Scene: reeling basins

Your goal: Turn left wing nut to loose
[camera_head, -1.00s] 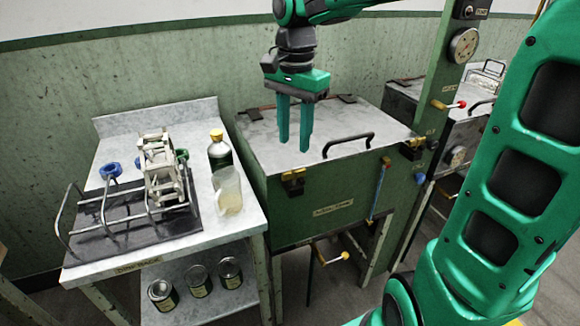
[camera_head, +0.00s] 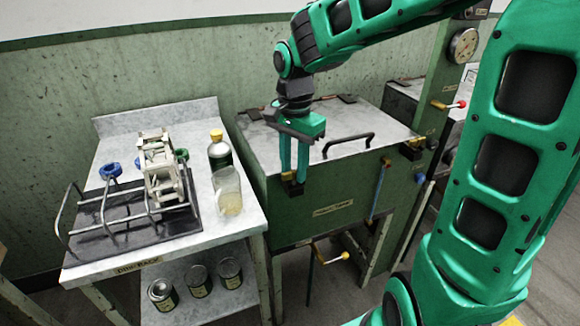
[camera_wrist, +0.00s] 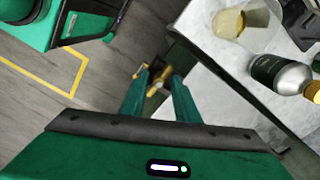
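The left wing nut (camera_head: 291,190) is small and yellow, on a black clamp at the front left top edge of the green basin (camera_head: 330,230). It also shows in the wrist view (camera_wrist: 158,86), between the fingertips or just past them. My gripper (camera_head: 294,176) points down at the nut, its two green fingers apart with a gap between them. The fingers partly hide the clamp in the head view. I cannot tell whether either finger touches the nut. A right clamp (camera_head: 411,152) with yellow on it sits at the basin's front right corner.
A table (camera_head: 105,258) left of the basin holds a wire rack with a pale frame, a clear beaker (camera_head: 228,192) and a yellow-capped bottle (camera_head: 220,157). A black handle (camera_head: 348,143) stands on the basin lid. A blue lever (camera_head: 380,190) hangs on the front.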

